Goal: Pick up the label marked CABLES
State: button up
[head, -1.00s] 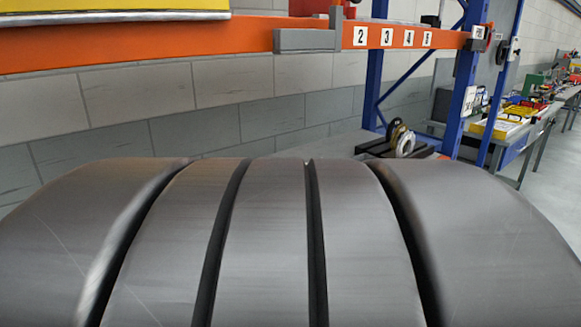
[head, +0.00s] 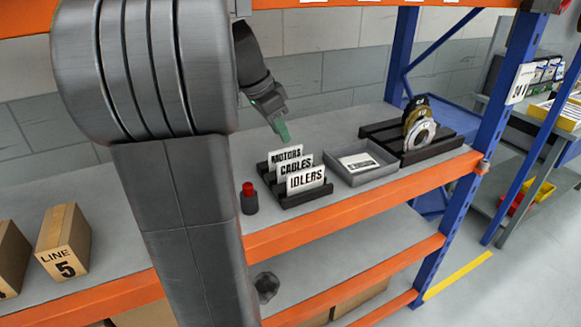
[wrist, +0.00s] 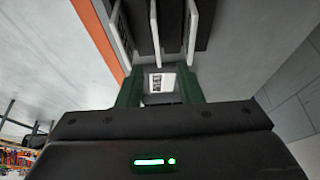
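The CABLES label (head: 296,168) is a white upright plate with black letters. It stands in a dark slotted holder (head: 306,198), between the MOTORS label (head: 285,153) behind it and the IDLERS label (head: 306,180) in front. My gripper (head: 283,131) is above the holder, close over the MOTORS label in the head view. In the wrist view, its green fingers (wrist: 160,80) are apart with nothing held between them. Three upright plates show edge-on at the top there; the middle one, apparently CABLES (wrist: 155,28), lines up with the finger gap.
A grey tray (head: 391,172) with a flat white label (head: 359,162) lies right of the holder. Beyond it is a black rack (head: 444,151) with ring-shaped parts. A red-topped dark object (head: 249,199) stands left of the holder. The orange beam (head: 350,205) edges the shelf.

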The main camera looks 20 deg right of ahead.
aim_at(295, 163)
jog(key=x, duration=1.1)
jog(key=shift+s+f, duration=0.15)
jog(key=shift+s, duration=0.1)
jog(key=shift+a, duration=0.1)
jog(key=shift+f+b, duration=0.2)
jog(key=shift+b, duration=0.1)
grip_shut()
